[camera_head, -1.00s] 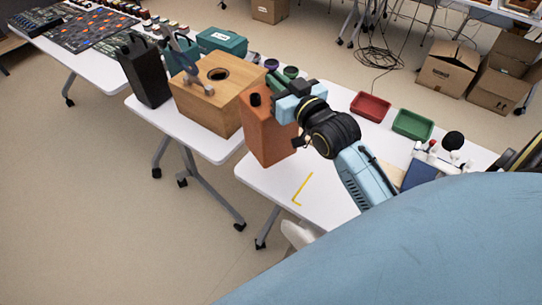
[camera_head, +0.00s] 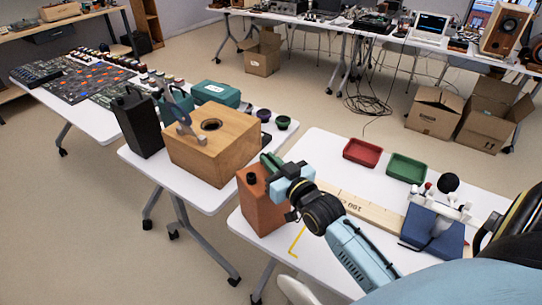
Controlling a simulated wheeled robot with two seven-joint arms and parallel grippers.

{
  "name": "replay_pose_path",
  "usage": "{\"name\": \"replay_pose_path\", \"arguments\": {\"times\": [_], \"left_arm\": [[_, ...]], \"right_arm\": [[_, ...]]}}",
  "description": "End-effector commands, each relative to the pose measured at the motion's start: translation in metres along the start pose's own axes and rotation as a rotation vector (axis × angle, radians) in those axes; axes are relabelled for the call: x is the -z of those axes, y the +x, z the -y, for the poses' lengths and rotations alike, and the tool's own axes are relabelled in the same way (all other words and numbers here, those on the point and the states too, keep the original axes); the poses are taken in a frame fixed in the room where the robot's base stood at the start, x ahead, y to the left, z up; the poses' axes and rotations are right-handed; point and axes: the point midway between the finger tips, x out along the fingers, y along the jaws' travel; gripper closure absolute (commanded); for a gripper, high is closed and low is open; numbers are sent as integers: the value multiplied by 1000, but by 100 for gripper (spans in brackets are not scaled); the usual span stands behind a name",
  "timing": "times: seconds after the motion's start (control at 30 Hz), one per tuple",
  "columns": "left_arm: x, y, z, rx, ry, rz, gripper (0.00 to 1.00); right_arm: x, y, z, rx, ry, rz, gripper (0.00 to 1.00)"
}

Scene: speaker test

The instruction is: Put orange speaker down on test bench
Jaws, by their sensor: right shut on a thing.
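The orange speaker (camera_head: 264,208) is a box with a dark round cap on top. It is upright at the left edge of the white test bench (camera_head: 322,152), beside the yellow tape corner (camera_head: 297,241). My right gripper (camera_head: 282,172) is shut on its upper part, and the fingers hide some of its top right side. I cannot tell whether the speaker's base touches the bench or hangs just above it. My left gripper is not in view.
A wooden box (camera_head: 232,155) with a round hole and a black case (camera_head: 136,125) stand on the neighbouring table. The bench holds red (camera_head: 362,152) and green (camera_head: 407,168) trays, a marked wooden strip (camera_head: 352,208) and a blue book-like object (camera_head: 430,232).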

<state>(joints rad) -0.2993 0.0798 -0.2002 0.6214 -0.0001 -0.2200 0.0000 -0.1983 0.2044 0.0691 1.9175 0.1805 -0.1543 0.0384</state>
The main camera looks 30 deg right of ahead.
Motion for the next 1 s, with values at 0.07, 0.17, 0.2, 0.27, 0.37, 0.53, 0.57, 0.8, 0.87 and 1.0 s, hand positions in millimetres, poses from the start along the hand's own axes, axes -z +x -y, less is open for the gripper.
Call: {"name": "replay_pose_path", "arguments": {"times": [0.07,0.17,0.2,0.27,0.37,0.53,0.57,0.8,0.87,1.0], "left_arm": [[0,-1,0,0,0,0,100],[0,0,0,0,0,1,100],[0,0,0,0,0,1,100],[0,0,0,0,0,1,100],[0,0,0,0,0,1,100],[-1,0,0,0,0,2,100],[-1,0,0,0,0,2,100],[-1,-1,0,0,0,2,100],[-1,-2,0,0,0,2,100],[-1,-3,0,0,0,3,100]], "right_arm": [[5,1,0,1,0,-11,100],[5,1,0,1,0,-11,100],[0,0,0,0,0,1,89],[0,0,0,0,0,1,81],[0,0,0,0,-1,1,68],[0,0,0,0,-1,1,68],[0,0,0,0,-1,1,68],[0,-11,0,0,-1,1,68],[0,-20,0,0,-1,2,68],[-1,-47,0,0,-1,5,68]]}}
